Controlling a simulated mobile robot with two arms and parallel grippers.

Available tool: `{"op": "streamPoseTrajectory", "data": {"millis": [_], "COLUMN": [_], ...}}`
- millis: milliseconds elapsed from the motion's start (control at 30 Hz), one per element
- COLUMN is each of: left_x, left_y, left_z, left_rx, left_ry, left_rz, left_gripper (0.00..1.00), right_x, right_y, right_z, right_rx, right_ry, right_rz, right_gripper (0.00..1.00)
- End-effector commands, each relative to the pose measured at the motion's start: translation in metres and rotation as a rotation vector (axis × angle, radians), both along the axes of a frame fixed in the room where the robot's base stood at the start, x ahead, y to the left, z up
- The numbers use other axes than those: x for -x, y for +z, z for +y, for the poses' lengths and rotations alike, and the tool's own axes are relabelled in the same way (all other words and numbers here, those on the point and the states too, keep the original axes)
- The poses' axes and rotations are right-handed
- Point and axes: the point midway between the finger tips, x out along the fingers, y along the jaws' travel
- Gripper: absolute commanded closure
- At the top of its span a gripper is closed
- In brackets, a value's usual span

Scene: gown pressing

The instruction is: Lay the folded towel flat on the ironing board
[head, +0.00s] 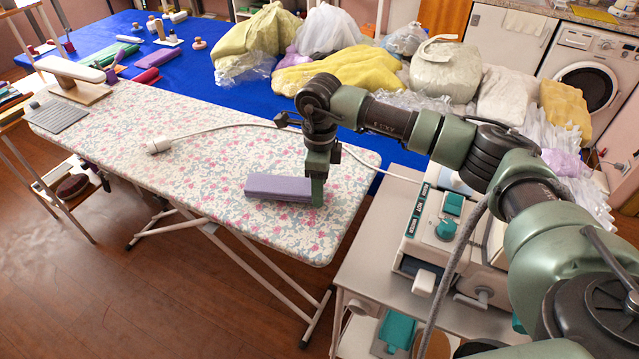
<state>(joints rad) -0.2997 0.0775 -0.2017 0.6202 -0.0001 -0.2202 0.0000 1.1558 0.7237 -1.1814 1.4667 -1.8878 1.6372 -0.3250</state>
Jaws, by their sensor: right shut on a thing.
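The folded towel (278,188) is a purple, flat block near the right end of the ironing board. The ironing board (190,140) has a pink and blue floral cover on white legs. The towel appears to rest on or just over the cover; I cannot tell if there is a gap. My right gripper (317,192) points down at the towel's right end and is shut on it. The fingers hide that end of the towel. My left gripper is not in the view.
A sleeve board (70,70) and grey mat (58,117) are at the far left end. A blue table (245,100) with bagged garments lies behind. A steam station (450,225) stands at right.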

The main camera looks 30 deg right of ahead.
Motion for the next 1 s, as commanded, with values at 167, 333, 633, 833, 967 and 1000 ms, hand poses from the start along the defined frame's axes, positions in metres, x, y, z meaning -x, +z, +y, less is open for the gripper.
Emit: {"op": "streamPoseTrajectory", "data": {"millis": [167,333,633,833,967,1000], "left_x": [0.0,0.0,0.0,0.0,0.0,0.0], "left_y": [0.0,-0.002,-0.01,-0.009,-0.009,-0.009], "left_z": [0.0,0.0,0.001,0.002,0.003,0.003], "left_rx": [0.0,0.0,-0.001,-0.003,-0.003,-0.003], "left_ry": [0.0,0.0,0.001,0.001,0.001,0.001], "left_rz": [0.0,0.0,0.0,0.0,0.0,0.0], "left_gripper": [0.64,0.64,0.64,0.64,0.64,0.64], "right_x": [0.0,0.0,0.0,0.0,0.0,0.0], "right_y": [0.001,-0.002,-0.012,-0.011,-0.011,-0.011], "right_z": [0.0,0.0,0.0,0.0,0.0,0.0], "right_rx": [-0.001,-0.001,-0.001,-0.001,-0.001,-0.001], "right_ry": [0.0,0.0,0.0,0.0,0.0,0.0], "right_rz": [-0.001,-0.001,-0.001,-0.001,-0.001,-0.001], "right_gripper": [0.88,0.88,0.88,0.88,0.21,0.21]}}
